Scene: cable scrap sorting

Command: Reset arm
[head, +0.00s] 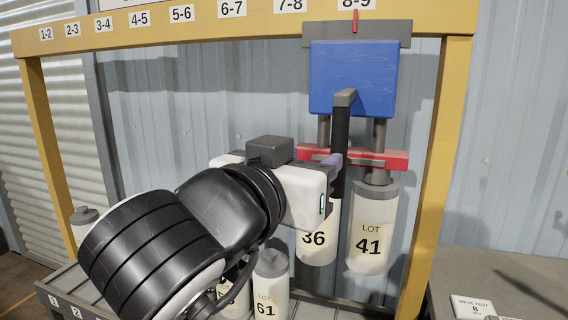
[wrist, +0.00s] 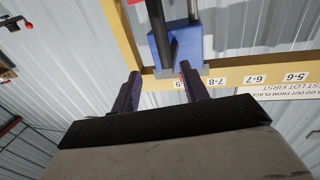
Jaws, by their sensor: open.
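My gripper (head: 334,162) is at the middle right of the head view, in front of the yellow frame, below and in front of a blue block (head: 352,75). One purple-grey finger shows there, beside a black upright bar (head: 341,135) with a grey top. In the wrist view my gripper (wrist: 160,82) is open, its two dark fingers spread with nothing gripped between them. The black bar (wrist: 160,35) and blue block (wrist: 186,40) appear beyond the fingertips. Whether a finger touches the bar, I cannot tell. My arm hides part of the shelf below.
The yellow frame (head: 447,130) carries number labels along its top beam. Bottles LOT 41 (head: 373,222) and 36 (head: 318,250) are below a red bar (head: 390,158). Bottle LOT 61 (head: 269,280) stands lower left. A grey table (head: 500,275) with a card is at right.

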